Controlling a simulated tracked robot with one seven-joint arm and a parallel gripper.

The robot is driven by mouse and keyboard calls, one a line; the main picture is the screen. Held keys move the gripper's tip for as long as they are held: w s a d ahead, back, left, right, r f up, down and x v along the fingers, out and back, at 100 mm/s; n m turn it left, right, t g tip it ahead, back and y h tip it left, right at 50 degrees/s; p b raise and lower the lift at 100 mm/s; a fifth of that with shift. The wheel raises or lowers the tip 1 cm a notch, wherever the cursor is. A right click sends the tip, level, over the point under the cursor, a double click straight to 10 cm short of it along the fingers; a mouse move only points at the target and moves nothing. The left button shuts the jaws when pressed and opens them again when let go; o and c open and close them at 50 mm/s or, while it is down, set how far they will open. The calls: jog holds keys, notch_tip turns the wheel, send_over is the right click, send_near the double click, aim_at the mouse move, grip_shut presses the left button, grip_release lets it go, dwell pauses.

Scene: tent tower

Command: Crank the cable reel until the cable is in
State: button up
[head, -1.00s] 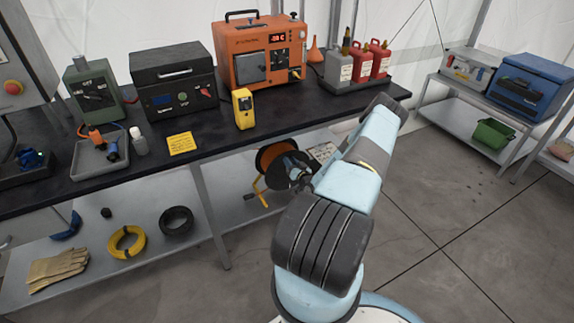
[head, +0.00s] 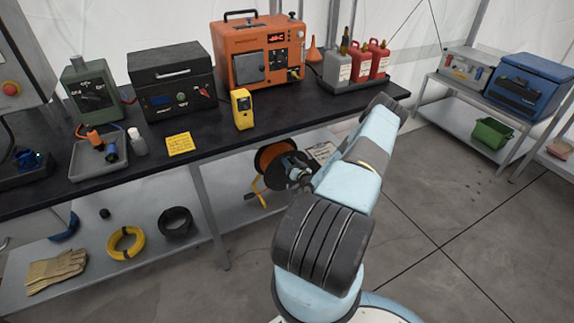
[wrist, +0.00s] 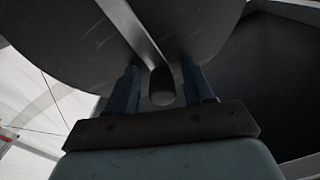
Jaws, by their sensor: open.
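In the wrist view the reel's dark round side (wrist: 70,40) fills the top, with a pale crank bar (wrist: 140,35) running down to a dark crank knob (wrist: 161,85). My gripper (wrist: 161,92) is open, its two blue fingers on either side of the knob, with visible gaps. In the head view my gripper (head: 297,170) is at the reel's right side, partly hidden by my arm.
The bench top (head: 215,142) overhangs the reel. A bench leg (head: 210,215) stands left of it. A yellow coil (head: 126,243), a black coil (head: 175,222) and gloves (head: 56,268) lie on the lower shelf. The floor at right is clear.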

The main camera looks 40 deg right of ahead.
jog(key=s+a, duration=0.1)
jog(key=s, duration=1.2)
jog(key=shift+s+a+f, duration=0.15)
jog(key=shift+s+a, duration=0.15)
jog(key=shift+a, duration=0.05)
jog(key=shift+s, duration=0.1)
